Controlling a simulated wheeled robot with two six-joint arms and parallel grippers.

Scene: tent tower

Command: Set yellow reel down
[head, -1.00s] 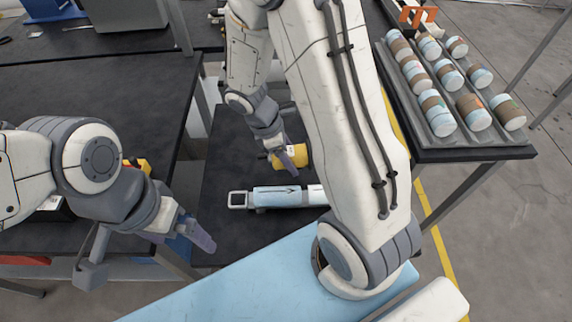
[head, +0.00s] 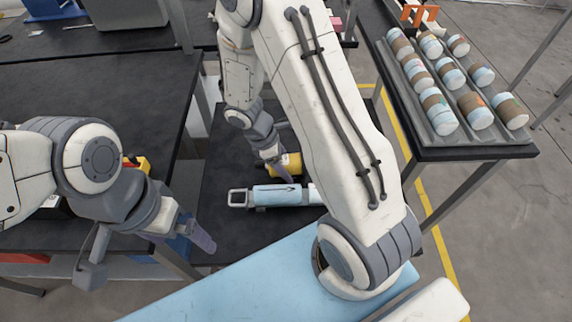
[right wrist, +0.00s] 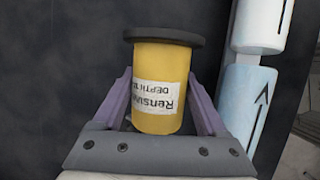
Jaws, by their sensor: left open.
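The yellow reel (head: 291,163) is over the dark lower table, just behind a light blue and white cylinder (head: 277,195). In the right wrist view the yellow reel (right wrist: 160,85) has a dark flange at its far end and a white printed label. My right gripper (head: 277,168) has its purple fingers on either side of the reel, their tips against it, and also shows in the right wrist view (right wrist: 160,95). I cannot tell whether the reel touches the table. My left gripper (head: 148,255) is open and empty at the lower left.
A grey tray (head: 412,98) of several blue, white and brown cylinders stands on the right-hand table. A dark workbench (head: 90,100) fills the left. The blue and white cylinder lies close beside the reel. Dark table surface left of the reel is clear.

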